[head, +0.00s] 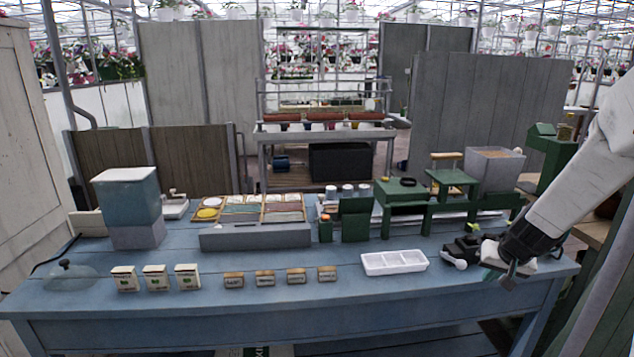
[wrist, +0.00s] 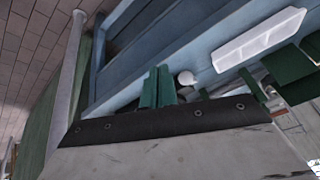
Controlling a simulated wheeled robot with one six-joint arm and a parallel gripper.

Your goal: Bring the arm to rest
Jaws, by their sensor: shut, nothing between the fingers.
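My arm comes in from the right edge of the head view and slopes down to the left. My gripper (head: 507,277) hangs near the right end of the blue table (head: 345,285), close to its front edge. In the wrist view its two green fingers (wrist: 157,88) are together, with nothing between them. A small black device with a white round knob (head: 456,261) is just left of the gripper, partly hidden by it.
A white divided tray (head: 394,262) lies left of the gripper. Several small labelled blocks and seed boxes (head: 187,277) line the table's front. Green stands (head: 405,191) and a grey bin (head: 493,167) stand behind. A glass dome (head: 66,275) is at far left.

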